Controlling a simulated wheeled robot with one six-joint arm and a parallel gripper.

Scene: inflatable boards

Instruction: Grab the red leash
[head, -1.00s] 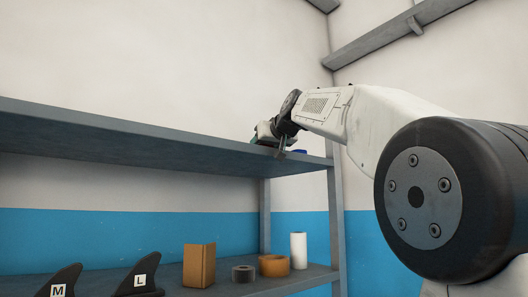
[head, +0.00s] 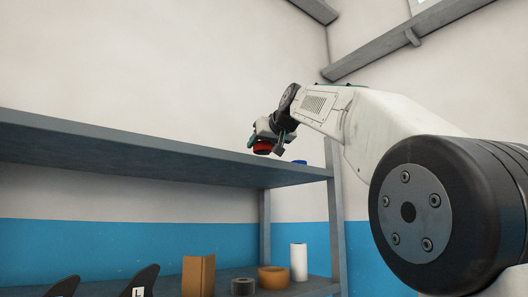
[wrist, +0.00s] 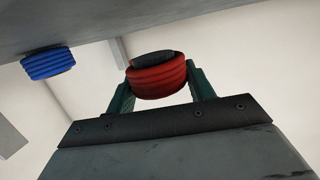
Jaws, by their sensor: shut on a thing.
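The red leash (wrist: 157,78) is a coiled red ring with a dark part at its top. My gripper (wrist: 160,85) is shut on it, with a green finger on each side of the coil in the wrist view. In the head view the red leash (head: 263,147) shows below my gripper (head: 266,140), above the upper shelf near its right end.
A blue coil (wrist: 48,63) lies on the upper shelf (head: 150,150), to the right in the head view (head: 300,162). The lower shelf holds a cardboard box (head: 198,276), tape rolls (head: 272,277), a white roll (head: 299,262) and black fins (head: 138,283).

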